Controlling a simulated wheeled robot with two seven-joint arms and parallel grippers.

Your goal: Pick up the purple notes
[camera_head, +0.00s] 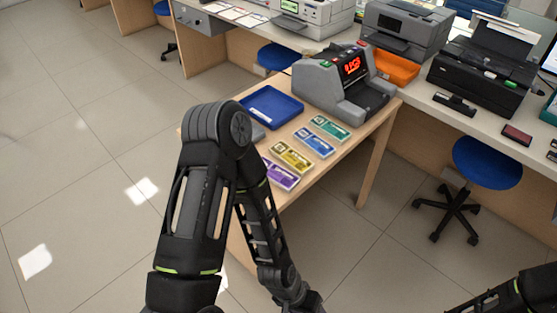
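The purple notes (281,177) lie flat at the near end of a row of note bundles on the small wooden table (345,150). My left arm stands in front of the table and covers their left end. The yellow notes (291,156), blue notes (314,142) and green notes (330,128) lie in a row behind them. My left arm bends down past the bottom edge, and its gripper is out of view. Only a part of my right arm shows at the bottom right; its gripper is out of view.
A blue tray (271,105) and a grey counting machine (338,85) with a red display stand behind the notes. A grey object (257,133) is partly hidden by my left arm. A blue swivel chair (487,162) stands at the right. The floor at the left is clear.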

